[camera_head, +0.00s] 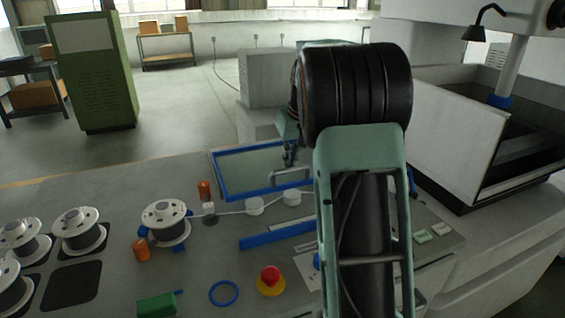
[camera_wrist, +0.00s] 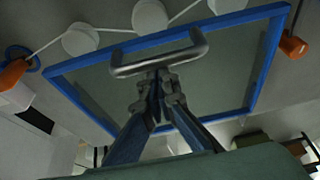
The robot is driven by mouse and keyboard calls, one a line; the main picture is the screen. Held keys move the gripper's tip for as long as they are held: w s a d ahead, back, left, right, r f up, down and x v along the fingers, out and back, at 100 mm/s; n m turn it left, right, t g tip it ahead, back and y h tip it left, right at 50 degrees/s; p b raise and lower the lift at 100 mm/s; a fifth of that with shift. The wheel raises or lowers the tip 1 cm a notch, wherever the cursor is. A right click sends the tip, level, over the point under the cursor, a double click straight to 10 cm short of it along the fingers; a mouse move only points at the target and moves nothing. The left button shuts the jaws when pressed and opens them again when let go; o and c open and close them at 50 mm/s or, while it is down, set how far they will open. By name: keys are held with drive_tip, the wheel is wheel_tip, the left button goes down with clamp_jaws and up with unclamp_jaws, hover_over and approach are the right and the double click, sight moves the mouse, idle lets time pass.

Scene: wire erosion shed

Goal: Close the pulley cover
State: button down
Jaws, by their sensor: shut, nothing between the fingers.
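The pulley cover (camera_head: 248,172) is a clear panel in a blue frame with a metal bar handle (camera_head: 291,178). It appears raised and tilted beyond the white pulleys (camera_head: 255,206), which look uncovered. My gripper (camera_head: 290,157) is at the handle side of the cover, partly hidden by my arm. In the wrist view my shut, empty gripper (camera_wrist: 157,88) points at the middle of the handle (camera_wrist: 160,58), with the cover panel (camera_wrist: 215,78) behind it. The fingertips are very close to the handle. I cannot tell whether they touch it.
A blue strip (camera_head: 275,236) lies in front of the pulleys. A wire runs from a white spool (camera_head: 166,224) past an orange-topped post (camera_head: 205,192) to the pulleys. A red emergency button (camera_head: 270,280), a blue ring (camera_head: 223,293) and a green block (camera_head: 157,305) are near the front.

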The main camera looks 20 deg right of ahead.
drive_tip(key=s+b, duration=0.5)
drive_tip(key=s, duration=1)
drive_tip(key=shift+s+f, duration=0.1)
drive_tip(key=shift+f, duration=0.05)
